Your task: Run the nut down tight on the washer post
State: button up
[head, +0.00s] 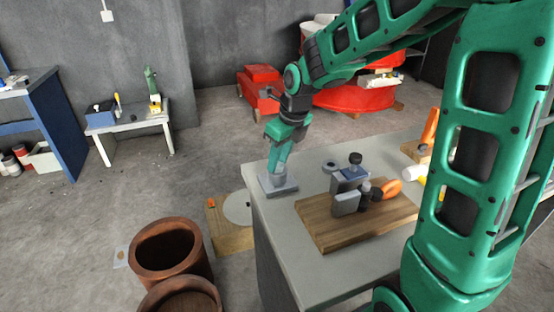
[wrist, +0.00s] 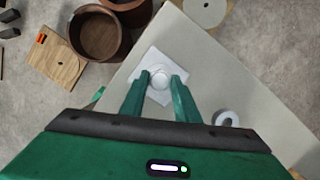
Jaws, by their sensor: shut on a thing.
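The post under the nut is hidden by the nut and the fingers. I cannot tell how far down the post the nut sits, or see a washer beneath it.
A wooden board (head: 318,222) with a clamp-like fixture (head: 347,203) and an orange knob (head: 389,189) lies right of the plate. The table's left edge is close to the plate. Brown round bins (head: 168,250) stand on the floor left of the table.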

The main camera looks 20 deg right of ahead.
jog(key=o, duration=1)
jog(key=shift+n+y, duration=0.3)
jog(key=shift+n, duration=1.2)
jog(key=shift+d+g, duration=0.1)
jog(key=shift+g, duration=0.2)
jog(key=shift+w+n, duration=0.1)
jog(key=shift+n, duration=0.8)
jog(key=shift+n+g+y, duration=0.3)
jog(key=shift+n, duration=0.4)
